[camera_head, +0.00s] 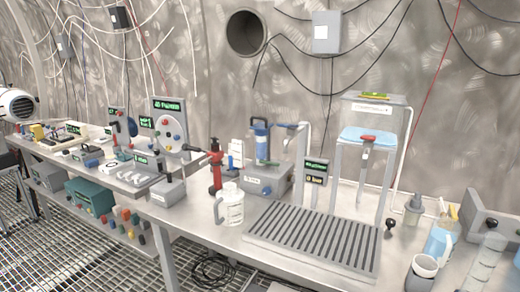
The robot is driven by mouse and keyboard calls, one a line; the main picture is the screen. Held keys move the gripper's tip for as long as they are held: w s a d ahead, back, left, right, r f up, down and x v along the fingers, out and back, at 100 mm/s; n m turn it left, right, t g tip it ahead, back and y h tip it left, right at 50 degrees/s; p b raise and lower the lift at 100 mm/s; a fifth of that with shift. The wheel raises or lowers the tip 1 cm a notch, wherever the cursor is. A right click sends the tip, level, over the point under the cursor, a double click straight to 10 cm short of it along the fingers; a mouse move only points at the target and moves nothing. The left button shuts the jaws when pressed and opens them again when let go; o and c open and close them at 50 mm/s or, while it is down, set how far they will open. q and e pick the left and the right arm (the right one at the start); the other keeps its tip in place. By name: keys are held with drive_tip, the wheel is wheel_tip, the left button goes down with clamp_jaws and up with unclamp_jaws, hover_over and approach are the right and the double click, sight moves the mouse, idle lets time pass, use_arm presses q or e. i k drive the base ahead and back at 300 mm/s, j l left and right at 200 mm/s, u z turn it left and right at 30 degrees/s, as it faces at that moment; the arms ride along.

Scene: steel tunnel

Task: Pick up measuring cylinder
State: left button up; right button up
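A clear, pale cylinder-like vessel with faint bands (485,264) is at the bottom right of the head view, near the front edge of the bench. It looks like the measuring cylinder, but its outline is faint and I cannot be sure. A clear beaker with blue liquid (437,245) stands just left of it. A grey cup with a white rim (422,272) stands in front of that beaker, partly cut off by the frame. Neither of my grippers is in view.
The steel bench (215,258) runs along the tunnel wall. A slotted drain rack (312,238) lies left of the vessels. A white jug (232,208) stands left of the rack. A tank stand (368,150) rises behind it. A grey box (492,212) sits behind the vessels.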

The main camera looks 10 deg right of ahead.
sight(493, 245)
drive_tip(key=z, duration=1.35)
